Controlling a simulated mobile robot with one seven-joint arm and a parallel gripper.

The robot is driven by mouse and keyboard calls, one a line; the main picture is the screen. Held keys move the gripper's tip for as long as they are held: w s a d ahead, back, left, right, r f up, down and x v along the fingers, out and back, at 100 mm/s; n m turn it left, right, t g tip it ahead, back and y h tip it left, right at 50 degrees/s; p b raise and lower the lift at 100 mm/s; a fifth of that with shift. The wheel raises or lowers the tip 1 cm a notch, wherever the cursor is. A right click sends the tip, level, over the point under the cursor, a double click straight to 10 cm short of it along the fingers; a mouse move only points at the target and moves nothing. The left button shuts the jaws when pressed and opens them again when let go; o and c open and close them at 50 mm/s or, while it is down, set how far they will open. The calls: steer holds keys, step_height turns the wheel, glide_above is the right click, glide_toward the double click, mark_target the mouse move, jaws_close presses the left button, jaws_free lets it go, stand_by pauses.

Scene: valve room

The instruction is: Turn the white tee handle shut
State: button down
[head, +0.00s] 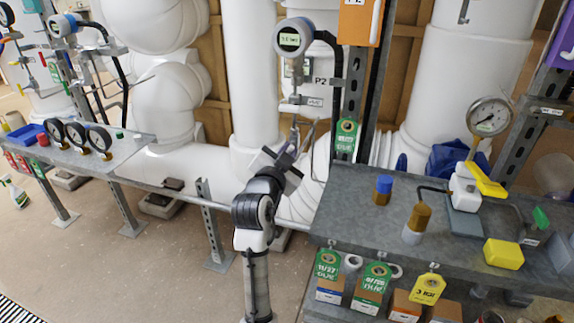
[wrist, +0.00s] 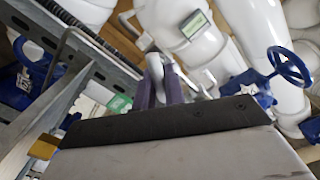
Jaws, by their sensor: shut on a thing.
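My gripper (head: 301,138) reaches up in the middle of the head view, just below the pipework under a round digital gauge (head: 292,39). In the wrist view its two purplish fingers (wrist: 158,88) are shut on the white tee handle (wrist: 154,64), whose pale rounded end shows between and above them. The rest of the handle is hidden by the fingers and the dark gripper body. In the head view I cannot make out the handle clearly, and its angle is hard to tell.
A steel upright (head: 354,100) with a green tag (head: 346,137) stands close to the right of my gripper. A grey bench (head: 385,225) with bottles and a dial gauge (head: 489,117) is at the right. Large white pipes (head: 250,80) stand behind. A blue handwheel (wrist: 289,66) shows in the wrist view.

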steer(key=m+b, duration=0.6)
steer(key=shift+d+f, duration=0.1)
steer(key=shift+f, duration=0.3)
steer(key=m+b, duration=0.4)
steer(key=m, duration=0.1)
steer(key=shift+r+m+b, duration=0.1)
steer(key=shift+m+b, duration=0.2)
steer(key=shift+b, duration=0.05)
steer(key=c, duration=1.5)
jaws_free()
steer(key=shift+s, duration=0.1)
steer(key=v, duration=1.3)
steer(key=shift+s+b, duration=0.35)
steer(key=shift+b, duration=0.05)
